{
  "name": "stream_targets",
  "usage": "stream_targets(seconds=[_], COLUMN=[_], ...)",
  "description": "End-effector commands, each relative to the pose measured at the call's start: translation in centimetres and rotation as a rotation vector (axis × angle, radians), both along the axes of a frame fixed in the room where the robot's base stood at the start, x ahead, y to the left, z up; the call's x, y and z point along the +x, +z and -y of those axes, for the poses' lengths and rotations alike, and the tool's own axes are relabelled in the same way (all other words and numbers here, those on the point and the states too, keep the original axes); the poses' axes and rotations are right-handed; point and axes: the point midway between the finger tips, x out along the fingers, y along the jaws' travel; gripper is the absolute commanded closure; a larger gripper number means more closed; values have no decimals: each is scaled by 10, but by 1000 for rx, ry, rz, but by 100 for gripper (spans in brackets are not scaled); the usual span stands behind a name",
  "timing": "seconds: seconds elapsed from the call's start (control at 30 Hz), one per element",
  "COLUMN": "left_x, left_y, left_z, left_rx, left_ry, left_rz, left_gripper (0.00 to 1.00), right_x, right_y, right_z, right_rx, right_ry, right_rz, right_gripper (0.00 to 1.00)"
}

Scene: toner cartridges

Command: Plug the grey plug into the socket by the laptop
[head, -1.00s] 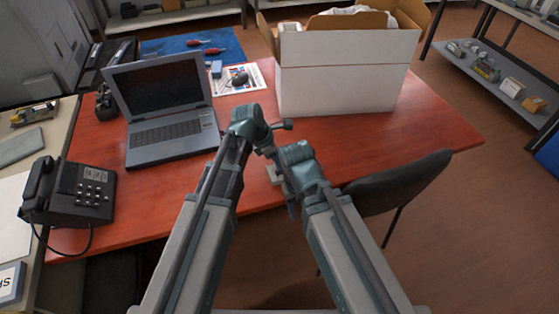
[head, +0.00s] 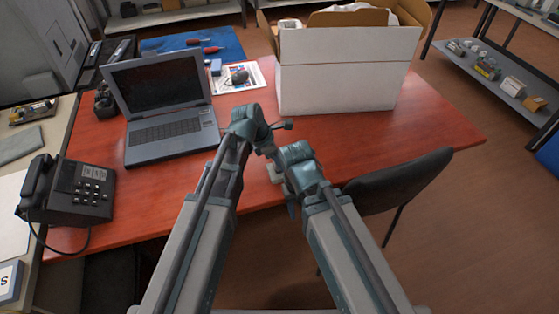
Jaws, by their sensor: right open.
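The open laptop (head: 166,105) stands on the red desk, with its screen dark. My right gripper (head: 275,172) is low by the desk's front edge, to the right of the laptop and apart from it. It is open, and mostly hidden by its own wrist. My left arm's wrist is just above and left of it, close to the laptop's right front corner. That wrist covers most of my left gripper, so I cannot see its jaws. I cannot make out the grey plug or the socket; the two wrists may hide them.
A white carton (head: 345,75) with open flaps stands at the desk's back right. A black phone (head: 68,190) is on the left. A chair (head: 395,185) stands at the desk's front right. A blue mat (head: 190,45) lies behind the laptop. The desk's right end (head: 430,125) is clear.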

Motion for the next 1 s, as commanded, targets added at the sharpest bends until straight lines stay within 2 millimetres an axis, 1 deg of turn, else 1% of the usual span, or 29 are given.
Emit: stream_targets(seconds=[0.37, 1.0], left_x=[0, 0], left_y=[-6, -7], left_z=[0, 0], left_rx=[0, 0], left_ry=[0, 0], left_rz=[0, 0], left_gripper=[100, 100], right_x=[0, 0], right_y=[-6, -7], right_z=[0, 0], right_rx=[0, 0], right_ry=[0, 0], right_rz=[0, 0], right_gripper=[50, 50])
